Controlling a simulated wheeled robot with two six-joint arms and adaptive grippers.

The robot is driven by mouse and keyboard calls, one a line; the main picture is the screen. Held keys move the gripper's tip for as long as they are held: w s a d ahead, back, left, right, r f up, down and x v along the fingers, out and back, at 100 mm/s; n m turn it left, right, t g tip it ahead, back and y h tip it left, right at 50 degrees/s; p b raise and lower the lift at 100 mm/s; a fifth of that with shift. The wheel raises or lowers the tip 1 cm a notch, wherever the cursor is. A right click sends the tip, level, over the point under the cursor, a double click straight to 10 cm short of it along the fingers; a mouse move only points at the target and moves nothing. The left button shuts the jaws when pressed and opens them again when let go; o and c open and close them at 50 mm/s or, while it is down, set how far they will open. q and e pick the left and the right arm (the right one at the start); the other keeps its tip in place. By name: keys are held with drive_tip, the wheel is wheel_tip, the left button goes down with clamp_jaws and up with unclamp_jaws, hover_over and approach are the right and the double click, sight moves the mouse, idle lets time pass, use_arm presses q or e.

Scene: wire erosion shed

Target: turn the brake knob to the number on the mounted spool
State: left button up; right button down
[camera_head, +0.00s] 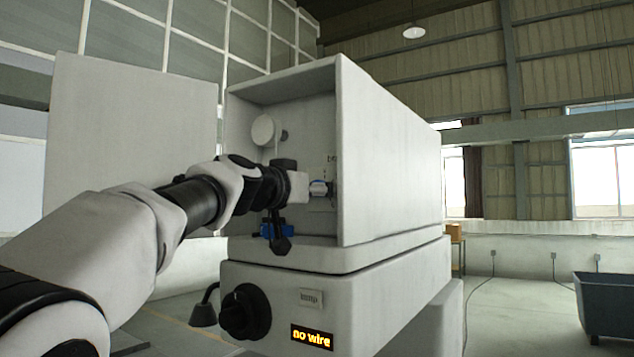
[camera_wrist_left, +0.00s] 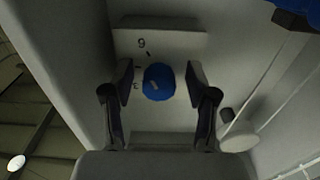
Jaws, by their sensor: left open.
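The blue brake knob (camera_wrist_left: 158,82) with a pale mark shows in the left wrist view, on a light panel. A dark numeral, 6 or 9 by orientation, is printed near it, with smaller marks beside it that I cannot read. My left gripper (camera_wrist_left: 164,88) is open, with one finger on each side of the knob and visible gaps. In the head view my left arm reaches into the open cabinet, partly hiding the panel. A blue part (camera_head: 275,231), possibly the mounted spool, shows below the gripper; no number on it is readable. My right gripper is out of view.
The white cabinet (camera_head: 385,165) has a side wall right of my gripper and an open door panel (camera_head: 130,135) at left. A white disc (camera_head: 264,130) sits inside. Below are a black dial (camera_head: 245,312) and a display (camera_head: 312,338) reading "no wire".

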use_arm(q)
drive_tip(key=shift+s+a+r, duration=0.1)
drive_tip(key=shift+s+a, duration=0.05)
drive_tip(key=shift+s, duration=0.15)
drive_tip(key=shift+s+a+r, duration=0.15)
drive_tip(key=shift+s, duration=0.1)
drive_tip(key=c, duration=0.4)
drive_tip(key=shift+a, duration=0.1)
clamp_jaws()
